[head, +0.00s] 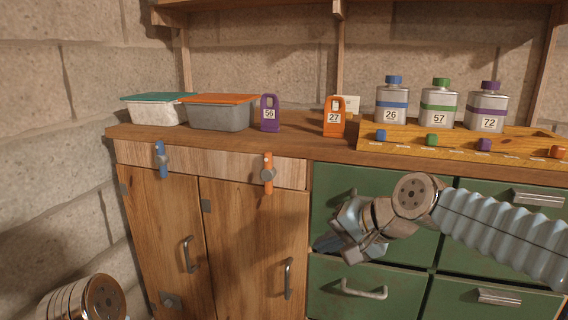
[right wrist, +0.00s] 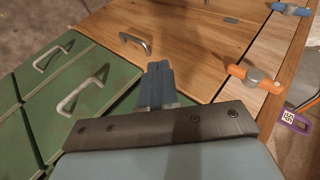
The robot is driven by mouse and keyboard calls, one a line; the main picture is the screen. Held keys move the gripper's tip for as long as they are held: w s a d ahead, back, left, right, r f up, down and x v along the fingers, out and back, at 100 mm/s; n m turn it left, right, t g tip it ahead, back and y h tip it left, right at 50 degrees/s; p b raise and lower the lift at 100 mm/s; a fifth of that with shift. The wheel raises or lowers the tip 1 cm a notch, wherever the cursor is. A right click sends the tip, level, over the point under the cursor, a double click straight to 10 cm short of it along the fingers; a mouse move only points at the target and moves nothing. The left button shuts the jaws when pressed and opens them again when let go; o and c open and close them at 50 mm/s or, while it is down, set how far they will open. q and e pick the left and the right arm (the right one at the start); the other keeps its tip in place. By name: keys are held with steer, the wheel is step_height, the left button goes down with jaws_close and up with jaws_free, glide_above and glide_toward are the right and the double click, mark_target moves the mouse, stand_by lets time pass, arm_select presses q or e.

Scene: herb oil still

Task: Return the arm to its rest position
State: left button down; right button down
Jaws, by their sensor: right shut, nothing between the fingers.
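My right gripper (head: 326,244) is in front of the green drawers (head: 334,180), below the counter edge. Its fingers are shut with nothing between them. It also shows in the right wrist view (right wrist: 158,72), its closed fingertips pointing toward the wooden cabinet doors (right wrist: 185,35). It seems apart from the drawers and doors. The right arm reaches in from the right edge of the head view. My left gripper is out of view; a round joint of my own arm shows at the bottom left.
The wooden counter (head: 290,148) holds lidded tubs (head: 220,117), a purple tag (head: 270,114), an orange tag (head: 334,117) and several bottles (head: 391,105) on a wooden rack (head: 400,147). Blue (head: 161,160) and orange (head: 268,174) latches sit above the doors. Handles (head: 365,291) stick out from the drawers.

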step_height(320, 180, down, 23)
steer(key=w+d+g+h+p, duration=0.2)
steer(key=p, duration=0.2)
steer(key=s+d+f+n+g+h+p, duration=0.1)
steer(key=s+f+n+g+p, duration=0.2)
steer(key=s+f, duration=1.7)
steer(key=shift+d+f+p, duration=0.15)
steer(key=shift+d+p, duration=0.15)
steer(key=shift+p, duration=0.4)
